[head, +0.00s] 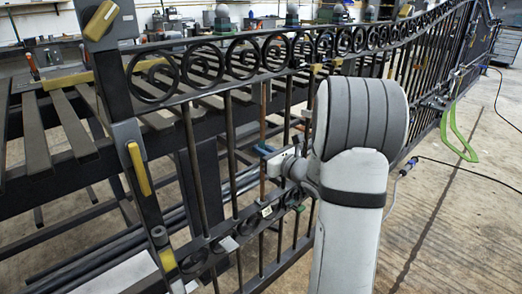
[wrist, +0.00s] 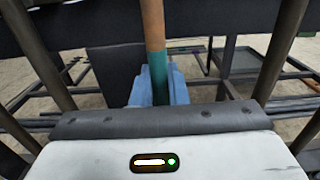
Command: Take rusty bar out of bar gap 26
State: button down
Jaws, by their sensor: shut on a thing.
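The rusty bar (head: 263,108) is a thin brown upright in the black scroll gate (head: 165,102), between dark bars. In the wrist view the rusty bar (wrist: 152,24) runs down from the top edge, and a teal stretch of it shows below the brown. My gripper (head: 265,149) reaches the bar from the right, about midway between the scroll row and the lower rail. Its blue fingers (wrist: 159,91) are shut on the bar at the teal stretch. The bar looks upright and in line with its neighbours. Whether its ends sit in the rails is not clear.
Dark bars (wrist: 281,50) stand close on both sides of my gripper. A slatted trestle (head: 75,130) is behind the gate at left. A green hose loop (head: 455,138) hangs at the gate's right. The concrete floor at right is mostly clear, with cables across it.

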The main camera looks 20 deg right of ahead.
jog(key=shift+v, duration=1.55)
dwell(0.4)
jog(key=v, duration=1.1)
jog(key=shift+s+r, duration=0.15)
jog(key=shift+s, duration=0.25)
dwell(0.7)
jog(key=shift+d, duration=0.1)
